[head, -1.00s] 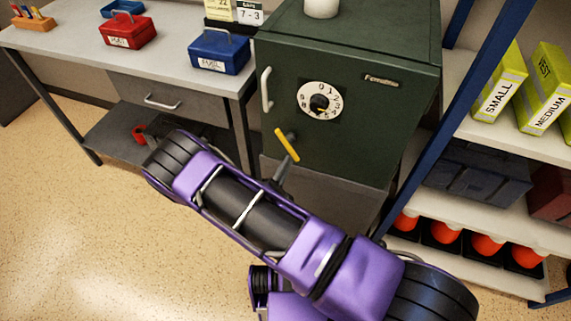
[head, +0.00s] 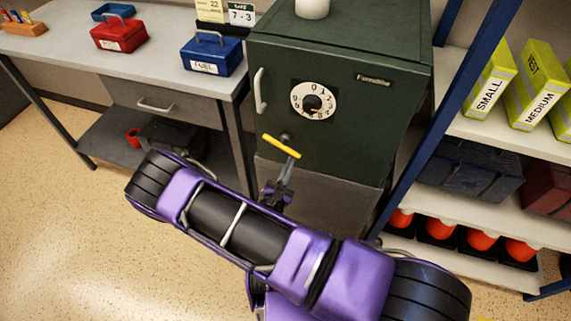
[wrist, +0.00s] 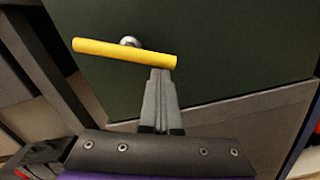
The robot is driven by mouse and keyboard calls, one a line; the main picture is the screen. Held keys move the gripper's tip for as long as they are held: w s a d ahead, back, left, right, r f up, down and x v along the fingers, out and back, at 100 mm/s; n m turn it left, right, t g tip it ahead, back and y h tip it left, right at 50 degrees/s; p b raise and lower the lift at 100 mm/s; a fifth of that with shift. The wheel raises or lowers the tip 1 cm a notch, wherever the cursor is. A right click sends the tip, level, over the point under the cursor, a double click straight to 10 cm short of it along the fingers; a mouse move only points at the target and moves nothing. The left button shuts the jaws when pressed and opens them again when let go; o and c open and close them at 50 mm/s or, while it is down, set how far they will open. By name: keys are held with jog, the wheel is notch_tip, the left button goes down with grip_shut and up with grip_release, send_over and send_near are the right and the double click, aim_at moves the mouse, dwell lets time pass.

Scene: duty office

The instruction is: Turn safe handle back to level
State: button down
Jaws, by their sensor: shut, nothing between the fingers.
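The green safe (head: 350,133) stands in the middle of the head view. Its yellow bar handle (head: 280,145) sits on a round metal hub at the lower left of the door and slopes down to the right. In the wrist view the handle (wrist: 110,50) slopes slightly down to the right, with the hub behind it. My gripper (head: 287,167) is shut and empty. In the wrist view its fingertips (wrist: 160,73) are right below the handle's right end; whether they touch it I cannot tell.
A white dial (head: 313,101) and a pale door pull (head: 261,92) are on the safe door. A desk (head: 60,60) with a blue cash box (head: 212,56) stands at left. A shelf rack with a blue post (head: 440,130) stands close at right. The floor at left is clear.

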jog(key=n, duration=0.1)
jog(key=d+r+n+p, duration=0.1)
jog(key=n, duration=0.1)
jog(key=shift+s+r, duration=0.15)
jog(key=shift+r, duration=0.1)
jog(key=shift+d+r, duration=0.1)
dwell(0.6)
